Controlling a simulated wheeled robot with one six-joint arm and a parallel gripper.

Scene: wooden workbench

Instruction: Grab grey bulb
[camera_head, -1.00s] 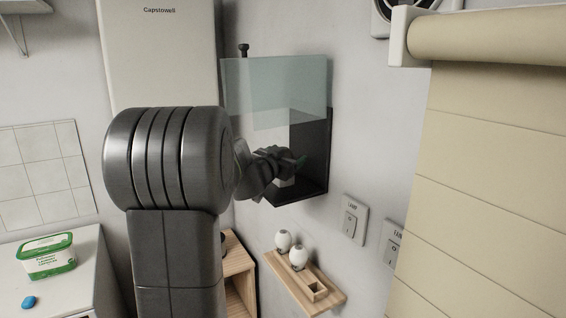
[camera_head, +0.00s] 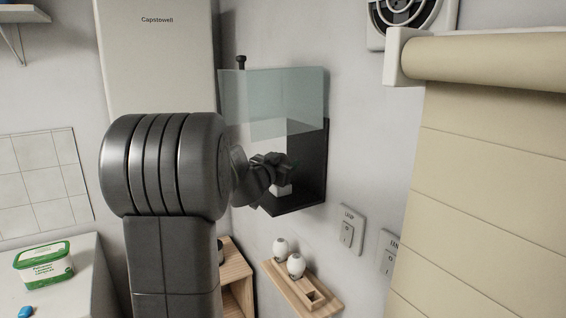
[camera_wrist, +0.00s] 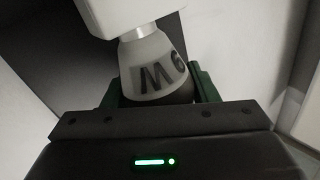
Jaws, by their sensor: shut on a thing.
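A grey bulb (camera_wrist: 152,66) marked "M 6" shows in the wrist view, with a metallic collar against a white block-like holder (camera_wrist: 125,12). My gripper (camera_wrist: 157,95) is shut on the bulb, its green-edged fingers on either side of the bulb's darker lower part. In the head view my gripper (camera_head: 274,168) reaches into a dark wall box (camera_head: 312,165) with a translucent front panel (camera_head: 270,100). The white holder (camera_head: 282,190) shows just below the gripper there. The bulb is not clear in the head view.
Two white bulbs (camera_head: 295,264) stand on a small wooden wall rack (camera_head: 328,304) with an empty square slot. Wall switches (camera_head: 348,230) and a beige blind (camera_head: 490,190) are at right. A green-and-white tub (camera_head: 44,264) stands on the left counter.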

